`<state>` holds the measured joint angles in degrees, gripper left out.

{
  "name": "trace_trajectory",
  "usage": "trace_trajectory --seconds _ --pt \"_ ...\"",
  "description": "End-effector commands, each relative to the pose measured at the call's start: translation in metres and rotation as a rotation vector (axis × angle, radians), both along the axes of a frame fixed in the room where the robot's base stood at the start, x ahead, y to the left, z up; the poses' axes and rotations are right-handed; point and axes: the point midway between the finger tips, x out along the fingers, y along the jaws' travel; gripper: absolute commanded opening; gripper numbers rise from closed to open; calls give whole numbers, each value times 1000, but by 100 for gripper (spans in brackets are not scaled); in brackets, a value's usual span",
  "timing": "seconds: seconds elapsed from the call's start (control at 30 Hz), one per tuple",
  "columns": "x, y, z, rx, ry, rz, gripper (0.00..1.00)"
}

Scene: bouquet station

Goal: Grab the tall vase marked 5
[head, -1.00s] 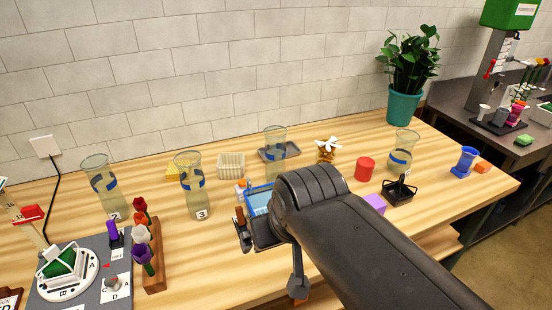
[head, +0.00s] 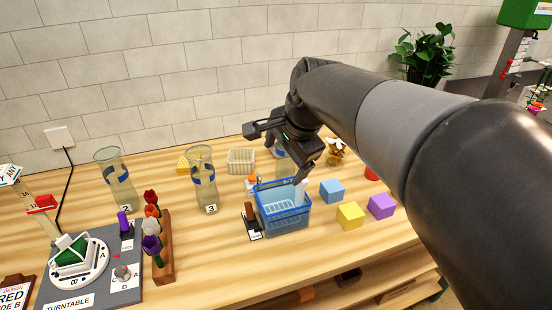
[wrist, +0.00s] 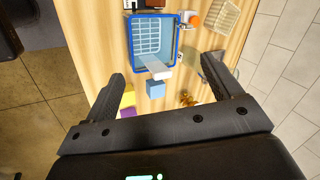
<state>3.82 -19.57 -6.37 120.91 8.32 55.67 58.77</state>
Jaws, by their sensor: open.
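No label 5 is readable in either current view. A clear tall vase with a blue band (head: 283,168) stands behind the blue basket, mostly hidden by my gripper, its label out of sight. A clear, greyish shape beside the right finger in the wrist view (wrist: 208,66) looks like this vase. Two other tall vases show their labels: vase 2 (head: 118,182) at the left and vase 3 (head: 203,180) right of it. My gripper (head: 276,156) is open and empty, raised above the table by the basket. It also shows in the wrist view (wrist: 165,68), fingers spread.
The blue basket (head: 283,218) holds a white item. Blue (head: 332,191), yellow (head: 350,215) and purple (head: 382,205) cubes lie to its right. A cream basket (head: 241,160) stands behind. A flower rack (head: 164,255) and turntable (head: 78,262) are at left. My arm covers the right side.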

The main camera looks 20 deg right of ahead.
Motion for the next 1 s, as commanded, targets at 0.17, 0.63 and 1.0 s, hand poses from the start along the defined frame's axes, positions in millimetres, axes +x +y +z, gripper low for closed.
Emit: trace_trajectory --seconds 0.17,0.63,1.0 --pt "53 -29 6 192 59 -401 84" --pt "164 -106 -9 588 177 -1336 84" --pt "187 -112 -40 639 193 -1462 84"
